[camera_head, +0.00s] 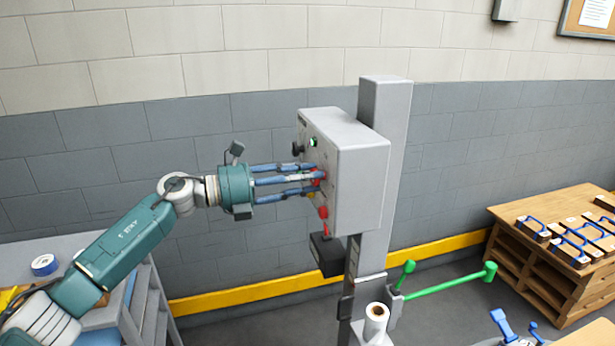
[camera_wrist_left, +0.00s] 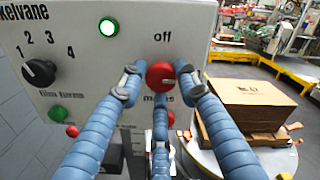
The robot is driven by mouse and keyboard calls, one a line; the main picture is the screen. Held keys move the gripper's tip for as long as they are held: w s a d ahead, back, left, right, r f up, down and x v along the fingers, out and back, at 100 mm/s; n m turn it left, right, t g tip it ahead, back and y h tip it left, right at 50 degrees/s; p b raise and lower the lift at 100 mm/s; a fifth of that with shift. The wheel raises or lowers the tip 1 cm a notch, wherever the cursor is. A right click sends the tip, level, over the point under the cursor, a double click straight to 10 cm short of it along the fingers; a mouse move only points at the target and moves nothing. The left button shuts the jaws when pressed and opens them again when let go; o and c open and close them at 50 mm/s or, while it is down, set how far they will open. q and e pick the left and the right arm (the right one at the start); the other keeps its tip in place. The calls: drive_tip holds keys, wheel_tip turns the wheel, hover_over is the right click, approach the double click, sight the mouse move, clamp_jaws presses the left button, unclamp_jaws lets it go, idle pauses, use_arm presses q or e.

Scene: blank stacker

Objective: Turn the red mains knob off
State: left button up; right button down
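The red mains knob (camera_wrist_left: 160,76) is on the face of the grey control box (camera_head: 360,165), between the printed words "off" above and "mains" below. It shows in the head view as a bit of red (camera_head: 321,174) behind the fingertips. My left gripper (camera_head: 316,180) reaches the box face from the left. In the left wrist view its blue fingers (camera_wrist_left: 160,82) stand around the knob, two at its sides and one below. They look spread, with a small gap at the left side; contact on the right is unclear. My right gripper is out of view.
A lit green lamp (camera_wrist_left: 108,27), a black selector dial (camera_wrist_left: 39,72) and another red button (camera_wrist_left: 72,131) are close by on the box. Below are a black box (camera_head: 327,255) and a green lever (camera_head: 450,281).

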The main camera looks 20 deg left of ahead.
use_arm(q)
drive_tip(key=shift+r, duration=0.1)
drive_tip(key=shift+c, duration=1.4)
drive_tip(key=shift+r, duration=0.1)
drive_tip(key=n+p, duration=0.7)
drive_tip(key=n, duration=0.2)
drive_tip(key=n+p, duration=0.7)
drive_tip(key=n, duration=0.1)
drive_tip(key=shift+w+a+r+n, duration=0.1)
drive_tip(key=shift+w+r+n, duration=0.1)
drive_tip(key=shift+n, duration=0.2)
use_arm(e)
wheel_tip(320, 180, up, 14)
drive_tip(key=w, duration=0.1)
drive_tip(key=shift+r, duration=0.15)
use_arm(q)
drive_tip(key=shift+f, duration=0.15)
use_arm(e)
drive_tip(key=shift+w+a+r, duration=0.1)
